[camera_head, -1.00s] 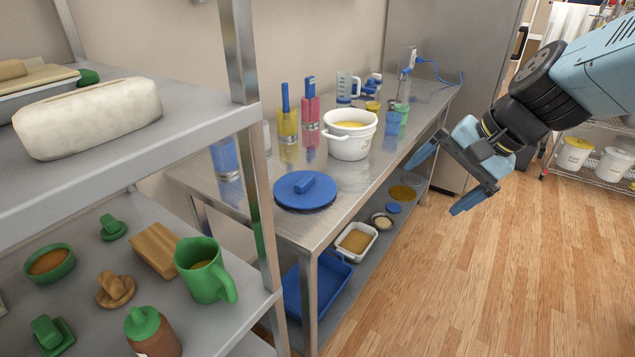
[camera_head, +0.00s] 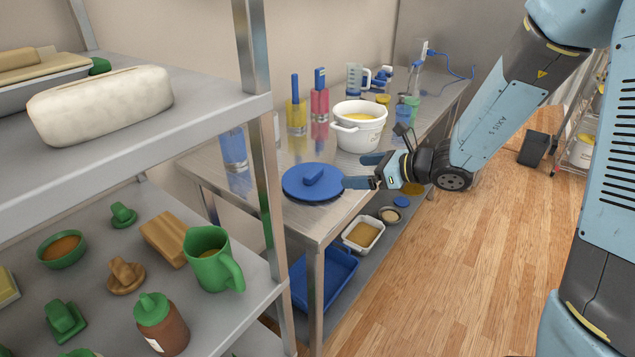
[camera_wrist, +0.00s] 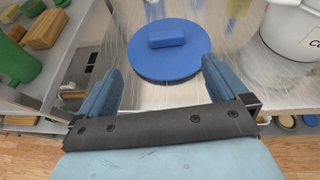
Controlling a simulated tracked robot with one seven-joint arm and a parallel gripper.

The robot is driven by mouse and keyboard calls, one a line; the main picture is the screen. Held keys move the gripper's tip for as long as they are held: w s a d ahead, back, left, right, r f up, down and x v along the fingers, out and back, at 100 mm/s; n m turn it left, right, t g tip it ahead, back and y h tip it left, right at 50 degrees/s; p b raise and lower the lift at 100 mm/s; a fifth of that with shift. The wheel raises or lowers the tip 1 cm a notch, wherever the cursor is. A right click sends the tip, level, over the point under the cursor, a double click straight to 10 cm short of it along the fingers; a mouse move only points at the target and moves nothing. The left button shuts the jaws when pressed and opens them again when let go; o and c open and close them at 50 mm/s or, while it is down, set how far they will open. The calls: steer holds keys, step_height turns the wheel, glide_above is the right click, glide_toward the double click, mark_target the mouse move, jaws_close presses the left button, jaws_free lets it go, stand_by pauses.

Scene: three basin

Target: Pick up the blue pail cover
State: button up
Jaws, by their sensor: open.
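The blue pail cover (camera_head: 304,188) is a round lid with a raised block handle (camera_head: 314,174). It lies flat near the front edge of the steel table. My gripper (camera_head: 357,171) is open and empty, just to the right of the cover in the head view. In the wrist view the cover (camera_wrist: 170,52) lies ahead of my two blue fingers (camera_wrist: 160,85), its handle (camera_wrist: 167,38) beyond the fingertips. I cannot tell whether a fingertip touches the rim.
A white pail (camera_head: 358,130) with yellow contents stands behind my gripper on the steel table (camera_head: 335,212). A shelf rack (camera_head: 190,112) with a metal post stands close on the left. Bottles stand at the back. Open floor (camera_head: 450,270) lies at the front right.

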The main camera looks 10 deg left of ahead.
mark_target(316, 173)
steer(key=shift+w+a+f+m, duration=0.35)
steer(key=shift+a+f+m, duration=0.05)
steer(key=shift+f, duration=0.1)
steer(key=x, duration=1.3)
steer(key=shift+w, duration=0.3)
steer(key=shift+c, duration=0.4)
steer(key=c, duration=1)
steer(key=shift+r, duration=0.15)
